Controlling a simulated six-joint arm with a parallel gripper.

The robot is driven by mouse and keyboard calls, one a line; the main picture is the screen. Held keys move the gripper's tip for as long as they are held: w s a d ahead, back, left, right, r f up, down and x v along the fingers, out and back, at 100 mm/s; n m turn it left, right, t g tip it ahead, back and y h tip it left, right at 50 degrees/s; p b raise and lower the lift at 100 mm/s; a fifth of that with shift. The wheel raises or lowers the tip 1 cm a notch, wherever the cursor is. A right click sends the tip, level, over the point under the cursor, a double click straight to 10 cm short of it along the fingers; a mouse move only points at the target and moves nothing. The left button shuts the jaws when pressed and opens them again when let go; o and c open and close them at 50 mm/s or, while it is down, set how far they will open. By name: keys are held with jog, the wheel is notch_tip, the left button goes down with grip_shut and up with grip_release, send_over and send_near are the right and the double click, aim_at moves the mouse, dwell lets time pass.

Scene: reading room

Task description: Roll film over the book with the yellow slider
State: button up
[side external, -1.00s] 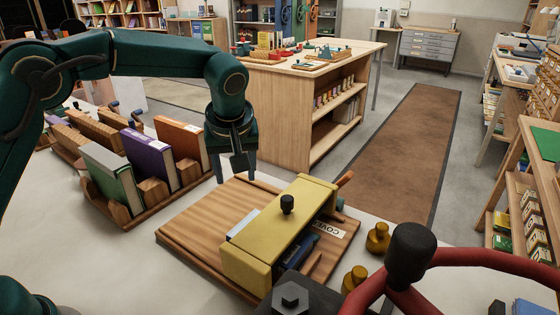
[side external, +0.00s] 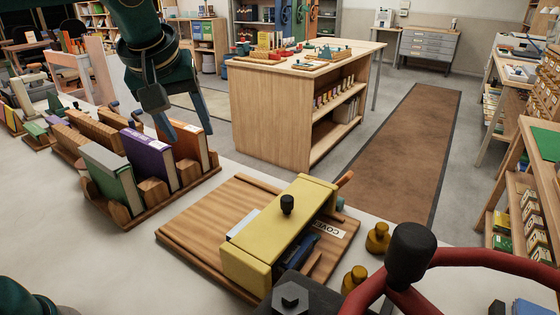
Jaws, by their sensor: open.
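The yellow slider (side external: 270,238), a long block with a black knob (side external: 287,204), lies across the right part of a wooden board (side external: 205,225). Beneath and beside it show a pale edge and a dark blue part; I cannot tell what they are. A label reading "COVE…" (side external: 330,231) is partly hidden by the slider. Green, purple (side external: 148,158) and orange (side external: 186,143) books stand upright in a wooden rack. My gripper (side external: 188,137) is open, pointing down in front of or above the orange book. I cannot tell whether it touches the book. Nothing shows between its fingers.
Two brass weights (side external: 377,238) stand right of the board. A red wheel with a black knob (side external: 410,257) fills the lower right foreground. Empty wooden slots (side external: 95,128) lie behind the books. The left part of the board is bare. A wooden cabinet (side external: 290,110) stands beyond the table.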

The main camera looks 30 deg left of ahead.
jog(key=s+d+f+m+h, duration=0.1)
jog(key=s+f+m, duration=0.2)
jog(key=s, duration=0.5)
jog(key=s+d+f+m+h, duration=0.1)
jog(key=s+f+m, duration=0.3)
jog(key=s, duration=0.4)
jog(key=shift+d+t, duration=0.25)
jog(key=shift+t, duration=0.15)
